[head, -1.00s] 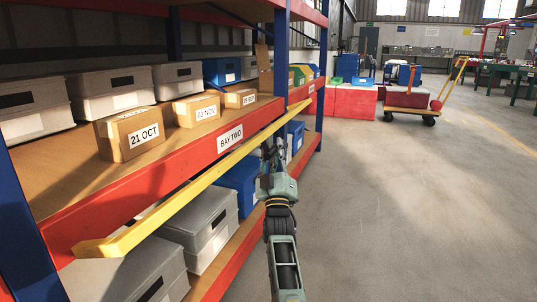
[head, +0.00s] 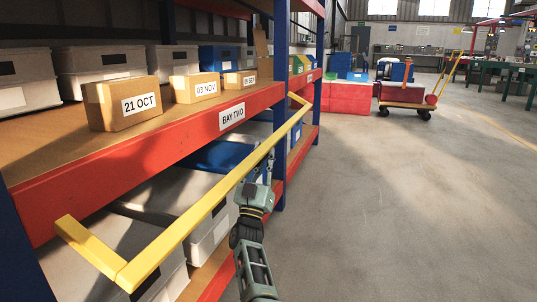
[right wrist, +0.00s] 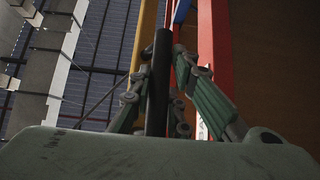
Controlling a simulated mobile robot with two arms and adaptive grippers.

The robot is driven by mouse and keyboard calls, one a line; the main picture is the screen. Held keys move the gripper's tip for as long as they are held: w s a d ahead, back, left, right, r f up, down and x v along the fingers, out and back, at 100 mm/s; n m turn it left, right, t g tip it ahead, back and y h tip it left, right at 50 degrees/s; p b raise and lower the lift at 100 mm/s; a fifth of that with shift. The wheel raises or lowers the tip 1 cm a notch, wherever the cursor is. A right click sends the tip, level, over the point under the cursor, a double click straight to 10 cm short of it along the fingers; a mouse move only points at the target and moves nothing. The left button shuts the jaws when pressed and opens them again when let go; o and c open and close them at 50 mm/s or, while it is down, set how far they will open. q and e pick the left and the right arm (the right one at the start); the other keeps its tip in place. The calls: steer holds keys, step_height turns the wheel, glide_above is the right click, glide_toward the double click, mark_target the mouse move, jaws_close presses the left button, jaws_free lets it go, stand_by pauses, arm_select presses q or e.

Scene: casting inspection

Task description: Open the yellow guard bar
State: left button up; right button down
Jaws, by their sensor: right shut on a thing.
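The yellow guard bar (head: 205,205) runs along the front of the shelf rack in the head view. It stands out from the red beam, with short yellow arms at both ends reaching back toward the rack. My right gripper (head: 269,164) is at the bar's outer side, toward its far half. In the right wrist view, the fingers of my right gripper (right wrist: 158,90) are closed around a dark upright rod (right wrist: 161,70), which looks like the bar's handle. The yellow bar (right wrist: 147,30) shows behind it; where they join is hidden. My left gripper is not in view.
More bins (head: 208,228) sit on the lower shelf behind the bar. The floor (head: 400,210) to the right is clear; a loaded trolley (head: 405,104) stands farther back.

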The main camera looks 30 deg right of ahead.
steer(key=shift+w+a+f+b, duration=0.4)
steer(key=shift+w+a+b, duration=0.15)
steer(key=shift+w+b, duration=0.15)
steer(key=shift+w+a+f+b, duration=0.35)
steer(key=shift+w+a+b, duration=0.25)
steer(key=shift+w, duration=0.1)
steer(key=c, duration=1.7)
jaws_free()
steer(key=shift+o, duration=0.2)
steer(key=v, duration=1.2)
